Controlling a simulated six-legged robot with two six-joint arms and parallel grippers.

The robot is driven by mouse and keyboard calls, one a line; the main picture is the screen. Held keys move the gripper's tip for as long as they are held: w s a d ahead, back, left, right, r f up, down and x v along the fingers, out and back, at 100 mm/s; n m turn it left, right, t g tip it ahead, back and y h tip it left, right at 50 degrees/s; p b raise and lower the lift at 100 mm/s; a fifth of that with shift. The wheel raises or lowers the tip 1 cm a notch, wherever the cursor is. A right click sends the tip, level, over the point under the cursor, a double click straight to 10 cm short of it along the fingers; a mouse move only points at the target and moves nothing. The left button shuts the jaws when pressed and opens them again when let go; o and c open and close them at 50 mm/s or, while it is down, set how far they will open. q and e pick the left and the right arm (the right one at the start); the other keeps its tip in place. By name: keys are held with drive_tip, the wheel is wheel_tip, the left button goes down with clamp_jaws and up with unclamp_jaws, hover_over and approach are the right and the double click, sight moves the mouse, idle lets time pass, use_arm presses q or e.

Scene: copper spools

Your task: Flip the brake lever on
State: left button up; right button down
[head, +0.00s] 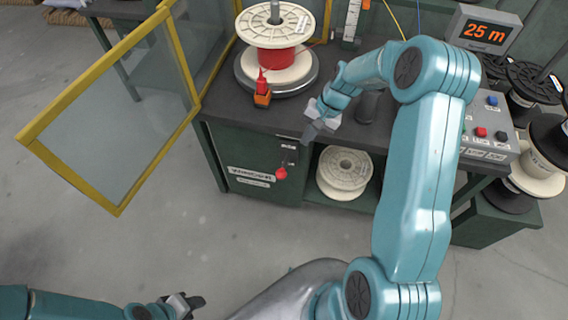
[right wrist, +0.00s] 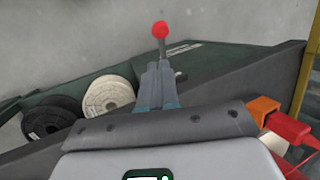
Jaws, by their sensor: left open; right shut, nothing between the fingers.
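The brake lever, with a red ball knob (head: 281,173), is on the front of the dark green bench; its knob hangs low, below a small dark plate (head: 288,152). The knob also shows in the right wrist view (right wrist: 160,29), just beyond my fingertips. My right gripper (head: 309,134) is shut and empty, at the bench's front edge, above and slightly right of the knob. It shows in the right wrist view (right wrist: 157,72) too. I cannot tell whether it touches the lever. My left gripper (head: 192,304) is open and empty, low over the floor, far from the bench.
A yellow-framed clear door (head: 110,110) stands open at left. A red-wound spool (head: 278,38) sits on a round turntable (head: 246,83), with an orange block (head: 262,98) in front. A button panel (head: 490,130) and 25 m display (head: 485,32) are right. A pale spool (head: 344,170) lies on the shelf.

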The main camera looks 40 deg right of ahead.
sight(283, 170)
drive_tip(key=shift+f, duration=0.1)
drive_tip(key=x, duration=1.4)
drive_tip(key=shift+p, duration=0.35)
use_arm(q)
drive_tip(key=shift+s+d+r, duration=0.1)
drive_tip(key=shift+r, duration=0.2)
drive_tip(key=shift+f, duration=0.1)
use_arm(e)
drive_tip(key=shift+w, duration=0.15)
